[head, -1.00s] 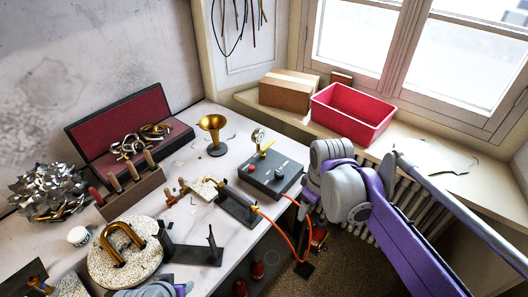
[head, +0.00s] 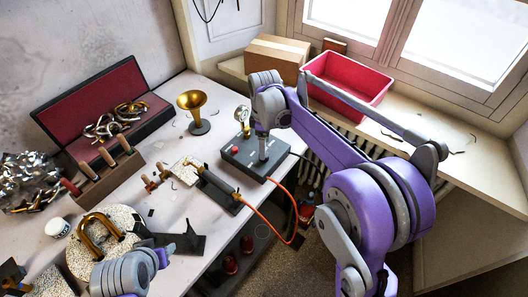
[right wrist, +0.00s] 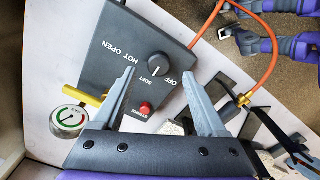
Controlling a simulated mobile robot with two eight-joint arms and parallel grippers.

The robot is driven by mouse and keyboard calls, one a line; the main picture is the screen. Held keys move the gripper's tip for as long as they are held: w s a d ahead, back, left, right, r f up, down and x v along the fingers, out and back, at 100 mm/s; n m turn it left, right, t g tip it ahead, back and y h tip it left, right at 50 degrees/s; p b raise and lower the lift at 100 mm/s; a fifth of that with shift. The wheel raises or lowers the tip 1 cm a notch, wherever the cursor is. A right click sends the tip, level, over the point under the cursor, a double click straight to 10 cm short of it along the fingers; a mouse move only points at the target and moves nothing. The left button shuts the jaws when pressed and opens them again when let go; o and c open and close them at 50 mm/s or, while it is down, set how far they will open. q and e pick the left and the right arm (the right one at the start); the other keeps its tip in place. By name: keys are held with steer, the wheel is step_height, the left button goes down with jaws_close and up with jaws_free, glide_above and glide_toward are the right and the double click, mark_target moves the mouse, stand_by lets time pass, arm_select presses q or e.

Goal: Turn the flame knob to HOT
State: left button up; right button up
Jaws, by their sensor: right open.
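The dark grey control box (head: 250,160) sits at the right edge of the workbench. In the right wrist view the box (right wrist: 112,50) shows a round black flame knob (right wrist: 159,65), with the labels OPEN, HOT, SOFT and OFF around it upside down. The knob's pointer is too small to read surely.
A red button (right wrist: 146,108), yellow lever (right wrist: 86,97) and gauge (right wrist: 70,118) are on or beside the box. An orange hose (head: 268,220) hangs off the bench edge. A brass horn bell (head: 193,103) stands behind the box. A red bin (head: 350,85) is on the sill.

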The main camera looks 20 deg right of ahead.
steer(key=shift+f, duration=2.3)
steer(key=shift+c, duration=0.2)
jaws_close()
